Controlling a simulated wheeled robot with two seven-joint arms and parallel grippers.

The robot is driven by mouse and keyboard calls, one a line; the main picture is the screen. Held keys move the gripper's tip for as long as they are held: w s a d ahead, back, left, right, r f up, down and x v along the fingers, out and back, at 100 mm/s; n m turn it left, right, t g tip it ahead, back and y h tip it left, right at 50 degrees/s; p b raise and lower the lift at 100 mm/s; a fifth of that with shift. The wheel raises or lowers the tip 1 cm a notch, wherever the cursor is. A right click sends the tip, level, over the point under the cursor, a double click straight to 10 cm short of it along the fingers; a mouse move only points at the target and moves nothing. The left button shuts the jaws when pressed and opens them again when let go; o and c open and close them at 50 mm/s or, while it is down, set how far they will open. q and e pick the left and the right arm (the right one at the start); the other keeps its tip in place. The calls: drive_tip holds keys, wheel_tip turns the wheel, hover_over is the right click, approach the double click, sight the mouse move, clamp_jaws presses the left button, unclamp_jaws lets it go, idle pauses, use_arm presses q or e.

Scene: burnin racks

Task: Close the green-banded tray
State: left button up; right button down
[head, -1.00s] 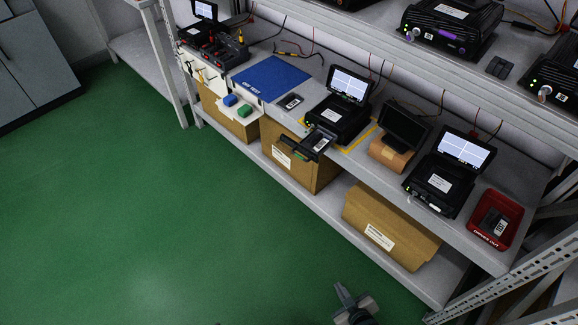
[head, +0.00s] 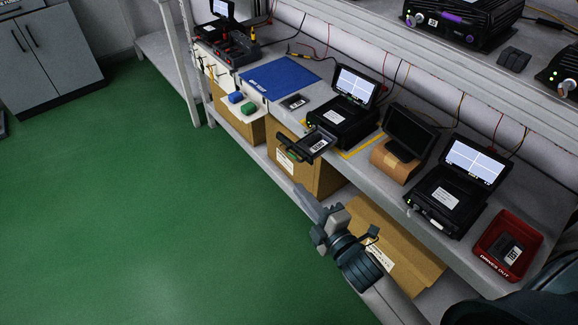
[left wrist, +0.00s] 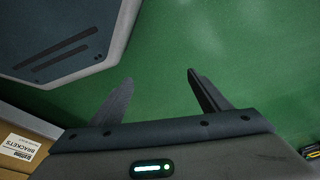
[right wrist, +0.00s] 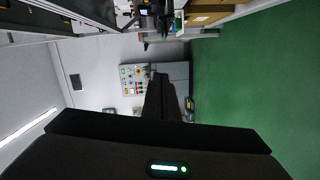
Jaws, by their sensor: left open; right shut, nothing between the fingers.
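The tray (head: 308,145) sticks out from the front of a black unit (head: 342,122) with a lit screen on the bench. A drive with a white label lies in it, and a small green mark shows near its outer end. My right gripper (head: 306,194) is in front of the bench, below the tray in the head view and apart from it. Its fingers are shut and empty, as the right wrist view (right wrist: 160,92) also shows. My left gripper (left wrist: 155,82) shows only in the left wrist view, open and empty over the green floor.
Another black unit (head: 447,200) and a red bin (head: 506,246) stand to the right on the bench. A dark screen on a brown stand (head: 398,160) stands between the units. Cardboard boxes (head: 385,245) fill the lower shelf.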

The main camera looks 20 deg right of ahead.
drive_tip(key=shift+w, duration=0.1)
use_arm(q)
drive_tip(key=shift+p+x, duration=0.35)
drive_tip(key=shift+x, duration=0.6)
use_arm(e)
drive_tip(key=w+d+f, duration=0.1)
drive_tip(key=w, duration=1)
drive_tip(key=shift+w+d+f, duration=0.15)
drive_tip(key=shift+d+f, duration=0.1)
use_arm(q)
drive_tip(key=shift+s+a, duration=0.1)
drive_tip(key=shift+s, duration=0.25)
use_arm(e)
drive_tip(key=shift+d, duration=0.1)
